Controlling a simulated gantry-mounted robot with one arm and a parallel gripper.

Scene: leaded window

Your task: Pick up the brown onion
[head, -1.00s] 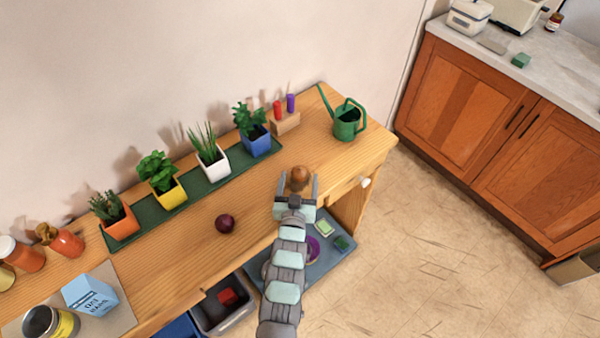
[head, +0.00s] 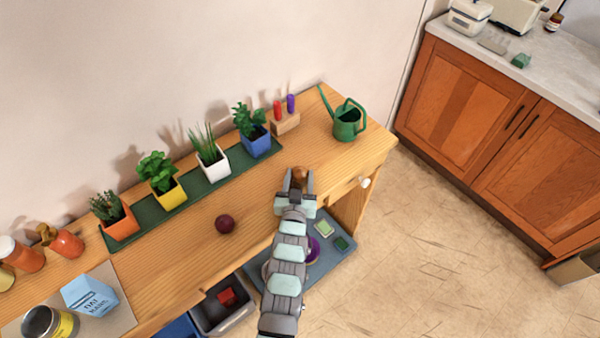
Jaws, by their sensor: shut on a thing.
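The brown onion (head: 299,173) is at the right part of the wooden table, in front of the block with the red and purple pieces. My gripper (head: 299,183) is shut on it, with a finger on each side. The fingers and wrist hide the onion's lower part. I cannot tell whether it still touches the table top.
A dark red onion (head: 225,224) lies on the table (head: 178,258) to the left. Potted plants stand on a green tray (head: 205,185) behind. A green watering can (head: 347,122) stands at the back right. Open wood lies between these.

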